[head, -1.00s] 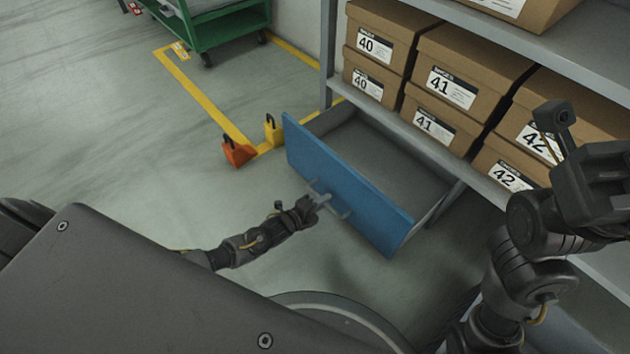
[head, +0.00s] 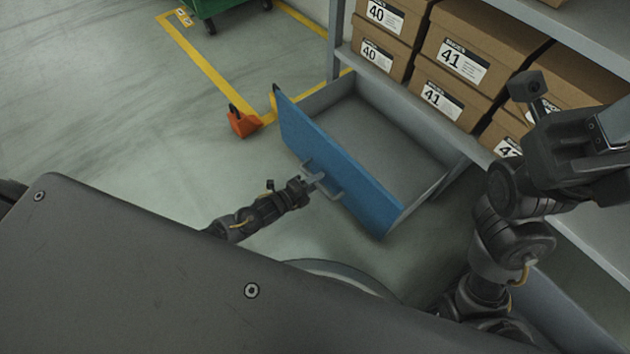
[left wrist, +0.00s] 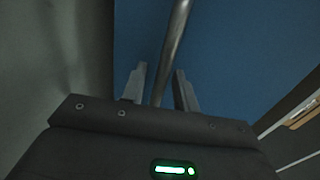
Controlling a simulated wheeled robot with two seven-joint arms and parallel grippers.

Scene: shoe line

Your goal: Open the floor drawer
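The floor drawer has a blue front (head: 345,170) and a grey tray (head: 385,130). It stands pulled out from under the shelf, its inside visible and empty. A grey bar handle (head: 332,188) is on the blue front. My left gripper (head: 313,182) is at this handle. In the left wrist view, the bar handle (left wrist: 174,45) runs slantwise between the two close-set fingers (left wrist: 160,82), with the blue front behind it. My right gripper (head: 585,145) is raised at the right, away from the drawer; its finger opening is not clear.
Cardboard shoe boxes (head: 455,50) stand on the shelf above the drawer. An orange floor block (head: 242,123) sits left of the drawer, near yellow floor lines (head: 205,65). A green cart (head: 215,8) is at the back. The floor at left is clear.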

